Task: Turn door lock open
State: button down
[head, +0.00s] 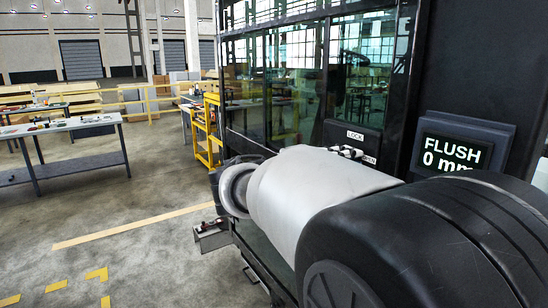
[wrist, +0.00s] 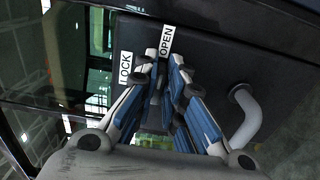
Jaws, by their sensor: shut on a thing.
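The door lock's dark plate (wrist: 215,50) fills the upper right of the wrist view. White labels reading LOCK (wrist: 126,68) and OPEN (wrist: 167,41) are on it, set at an angle to each other. My gripper (wrist: 158,78) is at the plate just below these labels, its blue-and-grey fingers closed on the lock's turning piece. The piece is mostly hidden between the fingers, so its exact angle is hard to tell.
A curved grey handle (wrist: 246,115) stands out from the door right of my fingers. A display (head: 452,152) reading FLUSH 0 mm is right of the lock. Glass panes (head: 290,90) are beside the lock. Open floor (head: 150,260) lies left, with workbenches beyond.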

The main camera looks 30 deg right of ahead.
jog(key=c, duration=1.7)
grip_release()
jog(key=a, duration=0.8)
jog(key=s+a, duration=0.1)
jog(key=a, duration=0.3)
